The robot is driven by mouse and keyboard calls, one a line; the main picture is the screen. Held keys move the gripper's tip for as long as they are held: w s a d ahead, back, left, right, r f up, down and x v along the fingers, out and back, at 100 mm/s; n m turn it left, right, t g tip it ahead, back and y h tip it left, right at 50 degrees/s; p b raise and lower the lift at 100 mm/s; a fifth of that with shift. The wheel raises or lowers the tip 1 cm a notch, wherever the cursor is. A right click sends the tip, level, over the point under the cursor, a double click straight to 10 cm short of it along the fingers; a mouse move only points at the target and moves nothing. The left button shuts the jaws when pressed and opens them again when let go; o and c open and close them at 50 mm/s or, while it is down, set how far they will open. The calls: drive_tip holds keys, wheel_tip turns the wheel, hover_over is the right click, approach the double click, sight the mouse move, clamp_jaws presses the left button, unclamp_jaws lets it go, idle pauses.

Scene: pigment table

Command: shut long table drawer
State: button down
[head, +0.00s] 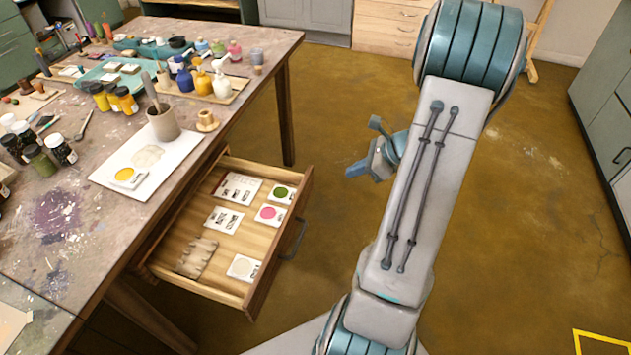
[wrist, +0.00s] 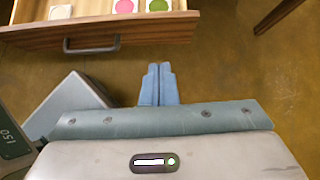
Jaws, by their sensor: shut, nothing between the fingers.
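The long table drawer (head: 272,262) is pulled well out from under the paint-stained table (head: 215,146). Several pigment cards and sheets lie inside it. Its dark bar handle (head: 294,240) is on the front face; the handle also shows in the wrist view (wrist: 91,46). My gripper (head: 356,172) is right of the drawer front in the head view, apart from it, over open floor. In the wrist view my gripper's blue fingers (wrist: 158,72) are together and empty, below and right of the handle, touching nothing. Part of my gripper is hidden behind my arm in the head view.
The tabletop holds bottles, jars, brushes and a cup (head: 163,122) on a white board. A table leg (head: 285,115) stands beyond the drawer. Green cabinets (head: 607,110) line the right side. The brown floor right of the drawer is clear.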

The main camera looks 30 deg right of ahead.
drive_tip(key=shift+m, duration=0.3)
drive_tip(key=shift+w+a+r+b+x, duration=0.1)
drive_tip(key=shift+w+r+b+x, duration=0.2)
drive_tip(key=shift+x, duration=1.85)
drive_tip(key=shift+w+a+r+b+x, duration=0.1)
drive_tip(key=shift+w+r+b+x, duration=0.2)
drive_tip(key=shift+x, duration=1.85)
drive_tip(key=shift+w+a+r+b+x, duration=0.1)
drive_tip(key=shift+w+r+b+x, duration=0.2)
drive_tip(key=shift+x, duration=1.85)
drive_tip(key=shift+f, duration=0.1)
